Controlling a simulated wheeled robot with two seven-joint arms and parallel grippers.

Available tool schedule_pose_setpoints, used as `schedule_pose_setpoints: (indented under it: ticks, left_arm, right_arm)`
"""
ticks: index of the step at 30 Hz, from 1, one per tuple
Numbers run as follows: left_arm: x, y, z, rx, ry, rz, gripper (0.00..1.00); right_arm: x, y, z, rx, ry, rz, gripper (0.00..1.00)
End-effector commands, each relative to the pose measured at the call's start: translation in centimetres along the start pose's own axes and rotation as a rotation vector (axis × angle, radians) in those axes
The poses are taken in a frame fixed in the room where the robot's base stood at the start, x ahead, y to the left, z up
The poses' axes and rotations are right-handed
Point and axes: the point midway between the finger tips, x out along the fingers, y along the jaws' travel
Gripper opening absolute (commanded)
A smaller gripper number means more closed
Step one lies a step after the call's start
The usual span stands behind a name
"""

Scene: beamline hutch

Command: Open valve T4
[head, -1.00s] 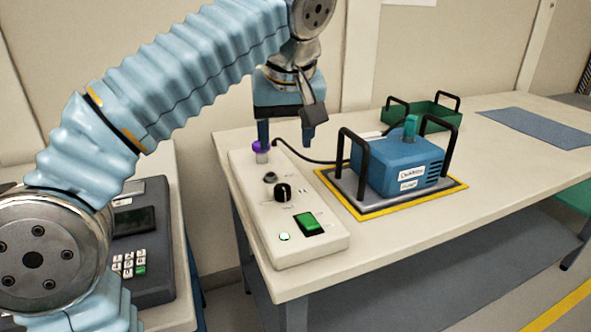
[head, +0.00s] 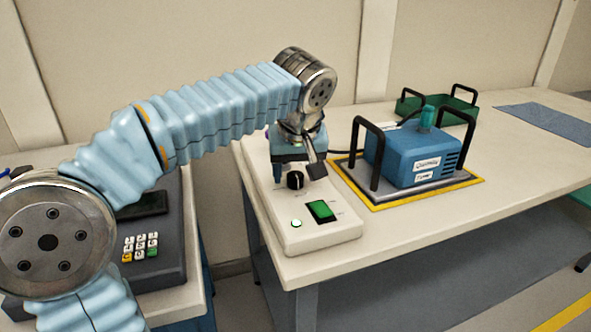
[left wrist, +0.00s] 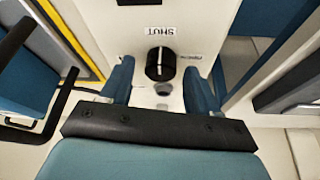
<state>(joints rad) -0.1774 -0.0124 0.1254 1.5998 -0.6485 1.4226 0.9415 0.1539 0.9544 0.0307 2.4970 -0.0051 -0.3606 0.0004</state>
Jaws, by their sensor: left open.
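A black round knob (head: 295,180) with a white pointer line sits on a long cream control box (head: 287,240). In the left wrist view the knob (left wrist: 158,64) is ahead of the fingers, its white line along the picture's vertical. A label reading SHUT (left wrist: 161,31), upside down, lies beyond it; a smaller label at its right is hard to read. No T4 marking is legible. My left gripper (head: 297,170) is open and empty, pointing down over the box, its fingers either side of the knob's line but apart from it. My right gripper is not in view.
A blue unit (head: 405,157) with black handles stands close at the right. A green tray (head: 445,109) is behind it. A keypad device (head: 160,262) is at the left.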

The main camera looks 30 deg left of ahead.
Motion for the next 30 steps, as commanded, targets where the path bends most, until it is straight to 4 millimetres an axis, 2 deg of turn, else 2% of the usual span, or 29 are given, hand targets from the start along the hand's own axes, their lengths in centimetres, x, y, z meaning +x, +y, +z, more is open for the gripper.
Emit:
schedule_pose_setpoints:
  ticks: [2, 13, 23, 30]
  left_arm:
    - [-0.01, 0.00, 0.00, 0.000, 0.000, 0.000, 0.61]
    - [-0.04, 0.01, 0.00, 0.000, 0.000, 0.000, 0.06]
    - [-0.07, -0.02, -0.03, 0.041, 0.000, 0.018, 0.05]
    - [-0.09, -0.14, -0.07, 0.174, 0.001, 0.073, 0.05]
  right_arm:
    - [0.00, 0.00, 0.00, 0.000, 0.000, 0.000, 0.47]
    - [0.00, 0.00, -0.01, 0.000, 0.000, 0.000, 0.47]
    - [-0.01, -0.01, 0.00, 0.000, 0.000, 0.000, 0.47]
    - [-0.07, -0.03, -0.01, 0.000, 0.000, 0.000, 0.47]
